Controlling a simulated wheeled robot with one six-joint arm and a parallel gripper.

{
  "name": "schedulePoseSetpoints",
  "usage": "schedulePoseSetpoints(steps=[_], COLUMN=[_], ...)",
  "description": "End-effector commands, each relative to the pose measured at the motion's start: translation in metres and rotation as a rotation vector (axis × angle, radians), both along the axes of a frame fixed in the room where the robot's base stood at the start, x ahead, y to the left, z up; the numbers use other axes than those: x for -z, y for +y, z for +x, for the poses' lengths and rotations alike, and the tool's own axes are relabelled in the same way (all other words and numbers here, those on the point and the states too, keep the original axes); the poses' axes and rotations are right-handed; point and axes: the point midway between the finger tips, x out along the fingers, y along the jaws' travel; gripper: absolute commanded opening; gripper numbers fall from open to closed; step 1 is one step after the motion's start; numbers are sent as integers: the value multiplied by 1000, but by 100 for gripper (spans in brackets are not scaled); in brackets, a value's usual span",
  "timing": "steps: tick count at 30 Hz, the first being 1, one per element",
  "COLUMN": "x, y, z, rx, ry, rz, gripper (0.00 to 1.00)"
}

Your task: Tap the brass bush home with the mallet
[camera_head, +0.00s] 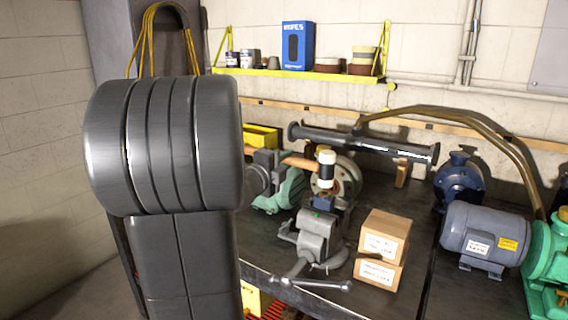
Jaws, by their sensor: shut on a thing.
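A mallet with a black head and pale faces (326,171) shows in the head view, its wooden handle running left. My gripper (268,160) is shut on the handle, partly hidden by my arm. The mallet head is upright, above a grey bench vise (318,236). A blue part (324,203) sits at the vise jaws, just below the head. I cannot make out the brass bush; it may be hidden by the head. Whether the mallet touches anything below it cannot be told.
Two stacked cardboard boxes (382,248) stand right of the vise, whose handle bar (310,284) juts forward. A grey motor (484,236), blue pump (456,182) and green machine (548,258) crowd the right. A dark pipe (365,142) lies behind, below a yellow shelf (300,74).

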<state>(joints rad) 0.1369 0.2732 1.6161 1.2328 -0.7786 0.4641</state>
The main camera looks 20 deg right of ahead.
Motion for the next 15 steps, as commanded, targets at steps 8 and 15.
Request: schedulePoseSetpoints(steps=[8, 15], x=[-9, -22], y=[0, 0], z=[0, 0], rx=[0, 0], ry=[-3, -4], rz=[-4, -5], gripper=[0, 0])
